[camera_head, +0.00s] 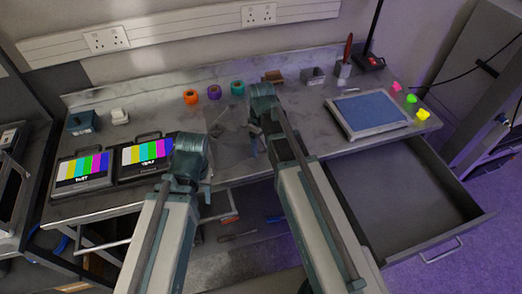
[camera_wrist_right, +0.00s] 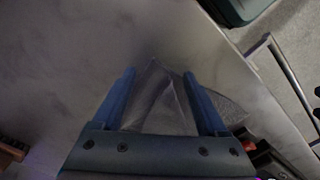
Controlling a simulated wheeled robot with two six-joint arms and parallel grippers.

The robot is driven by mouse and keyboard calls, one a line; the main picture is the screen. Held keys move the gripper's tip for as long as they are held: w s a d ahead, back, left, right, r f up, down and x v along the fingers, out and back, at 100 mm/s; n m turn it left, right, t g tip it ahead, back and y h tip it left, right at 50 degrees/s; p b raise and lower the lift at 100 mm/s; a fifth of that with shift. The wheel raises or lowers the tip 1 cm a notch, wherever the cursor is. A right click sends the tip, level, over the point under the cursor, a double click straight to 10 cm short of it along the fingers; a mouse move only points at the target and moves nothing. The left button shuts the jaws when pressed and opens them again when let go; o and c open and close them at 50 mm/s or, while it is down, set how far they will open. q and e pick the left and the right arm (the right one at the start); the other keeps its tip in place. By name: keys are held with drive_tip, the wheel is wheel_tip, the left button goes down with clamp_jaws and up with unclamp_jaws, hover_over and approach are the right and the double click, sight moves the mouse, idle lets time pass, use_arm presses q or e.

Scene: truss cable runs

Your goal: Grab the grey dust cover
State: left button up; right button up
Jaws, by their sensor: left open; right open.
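The grey dust cover (camera_head: 235,138) is a dark, thin, crumpled sheet on the worktop, in the middle of the head view, partly hidden by my arms. In the right wrist view the cover (camera_wrist_right: 165,105) shows as a peaked, see-through grey mesh between the two blue fingers. My right gripper (camera_wrist_right: 159,73) is open, with the cover between its spread fingers; I cannot tell whether they touch it. In the head view my right gripper (camera_head: 252,147) points down at the cover's right part. My left gripper (camera_head: 221,124) is open at the cover's left side; its contact is unclear.
Two colour-bar monitors (camera_head: 146,153) stand at the left. Orange, purple and teal spools (camera_head: 214,91) and small boxes (camera_head: 313,76) line the back. A blue-topped tray (camera_head: 368,110) lies at right, above an open empty drawer (camera_head: 410,195).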

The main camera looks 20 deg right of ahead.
clamp_jaws()
idle(0.5)
wheel_tip(320, 180, up, 30)
drive_tip(key=p, duration=3)
